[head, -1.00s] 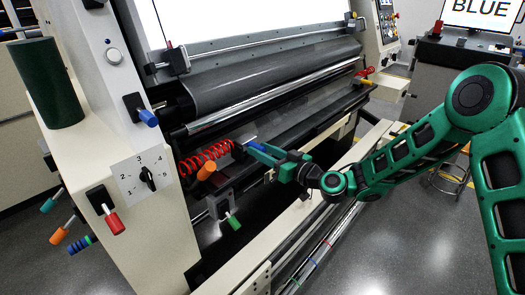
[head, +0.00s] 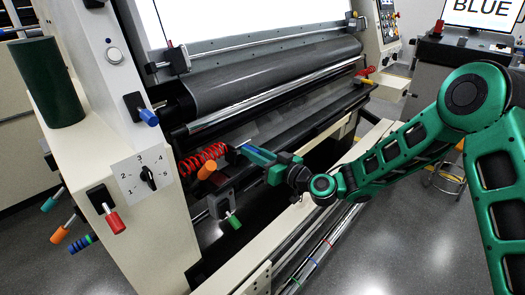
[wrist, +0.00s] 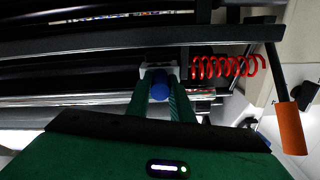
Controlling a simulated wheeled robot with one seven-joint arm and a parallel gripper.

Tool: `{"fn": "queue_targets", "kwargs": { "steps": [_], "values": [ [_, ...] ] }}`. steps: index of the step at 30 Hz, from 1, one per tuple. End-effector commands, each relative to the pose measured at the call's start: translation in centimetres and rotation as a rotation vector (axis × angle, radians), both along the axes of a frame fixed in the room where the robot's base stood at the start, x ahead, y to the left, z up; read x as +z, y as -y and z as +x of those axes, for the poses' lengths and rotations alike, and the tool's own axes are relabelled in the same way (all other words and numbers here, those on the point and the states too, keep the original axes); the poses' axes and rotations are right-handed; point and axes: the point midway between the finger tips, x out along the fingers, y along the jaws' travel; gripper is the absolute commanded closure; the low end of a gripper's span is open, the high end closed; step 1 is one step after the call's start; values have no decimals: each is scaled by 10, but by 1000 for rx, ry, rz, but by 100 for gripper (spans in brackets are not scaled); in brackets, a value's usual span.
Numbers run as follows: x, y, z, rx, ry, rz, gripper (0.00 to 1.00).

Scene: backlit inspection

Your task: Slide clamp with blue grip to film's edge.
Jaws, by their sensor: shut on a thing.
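My gripper (head: 256,154) is shut on the blue grip (wrist: 159,87) of a clamp on the machine's lower front rail. Dark grey film (head: 270,78) runs over the wide roller above. My fingers partly hide the clamp, and I cannot tell its exact distance from the film's edge.
An orange-gripped lever (head: 207,170) stands close left of my gripper, with a green-gripped one (head: 233,221) below. Another blue-gripped knob (head: 148,117) is on the left side panel, above a numbered dial (head: 147,177). A screen (head: 482,12) reads BLUE.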

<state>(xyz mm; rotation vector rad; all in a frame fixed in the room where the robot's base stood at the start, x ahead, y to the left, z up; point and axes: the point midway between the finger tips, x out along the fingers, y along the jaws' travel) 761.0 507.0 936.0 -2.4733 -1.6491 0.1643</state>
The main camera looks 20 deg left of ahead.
Motion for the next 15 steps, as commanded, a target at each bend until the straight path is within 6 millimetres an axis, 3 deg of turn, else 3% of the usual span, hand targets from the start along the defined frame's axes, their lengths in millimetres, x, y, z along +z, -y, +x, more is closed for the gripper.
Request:
{"fn": "queue_targets", "kwargs": {
  "steps": [1,6,10,15],
  "values": [
    [1,-7,-16,6,-2,0,100],
    [1,-22,-52,6,-2,1,100],
    [1,-27,-65,4,-1,1,100],
    [1,-28,-67,3,1,1,100]
  ]
}}
